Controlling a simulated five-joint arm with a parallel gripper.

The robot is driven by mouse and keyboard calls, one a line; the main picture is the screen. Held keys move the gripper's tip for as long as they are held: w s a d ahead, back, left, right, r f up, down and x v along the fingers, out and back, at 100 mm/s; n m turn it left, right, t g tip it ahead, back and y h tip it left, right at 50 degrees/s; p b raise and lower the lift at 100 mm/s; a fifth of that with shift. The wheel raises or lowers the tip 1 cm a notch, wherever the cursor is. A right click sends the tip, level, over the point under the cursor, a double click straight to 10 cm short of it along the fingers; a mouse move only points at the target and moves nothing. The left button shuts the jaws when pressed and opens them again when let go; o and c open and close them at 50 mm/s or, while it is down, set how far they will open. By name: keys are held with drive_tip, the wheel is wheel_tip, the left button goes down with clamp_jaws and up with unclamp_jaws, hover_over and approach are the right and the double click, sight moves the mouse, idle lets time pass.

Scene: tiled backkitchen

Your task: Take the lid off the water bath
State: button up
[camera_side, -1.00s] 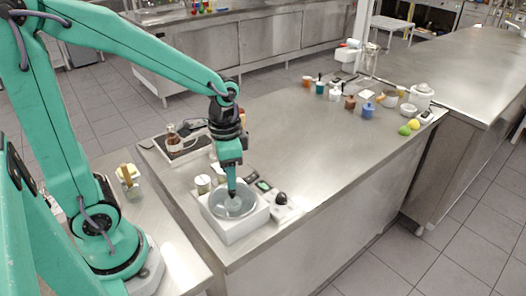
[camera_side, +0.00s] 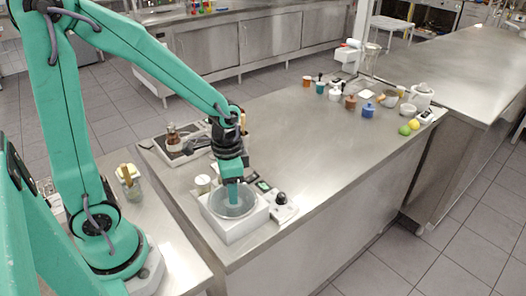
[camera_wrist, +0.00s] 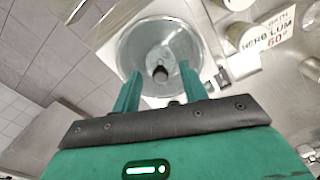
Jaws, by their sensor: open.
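The water bath (camera_side: 231,231) is a white box with a round basin on the near left corner of the steel counter. Its white housing also shows in the wrist view (camera_wrist: 107,32). A clear round lid (camera_wrist: 150,45) with a dark knob (camera_wrist: 160,73) covers the basin. My gripper (camera_wrist: 161,72) is open, with one teal finger on each side of the knob in the picture. I cannot tell whether either finger touches it. In the side view my gripper (camera_side: 232,200) points down over the basin and hides the knob and part of the lid.
A unit with a black knob (camera_side: 281,198) stands just right of the bath. A pale jar (camera_side: 203,184) stands behind it, and a tray (camera_side: 176,157) with a bottle lies farther back. The counter's middle is clear.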

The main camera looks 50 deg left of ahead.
clamp_jaws()
drive_tip(key=shift+r, duration=0.1)
drive_tip(key=shift+r, duration=0.65)
wheel_tip(320, 180, up, 3)
drive_tip(key=shift+f, duration=0.1)
drive_tip(key=s+d+r, duration=0.6)
drive_tip(key=d, duration=0.4)
drive_tip(key=shift+s+r, duration=0.15)
drive_tip(key=shift+r, duration=0.25)
drive_tip(key=shift+a, duration=0.1)
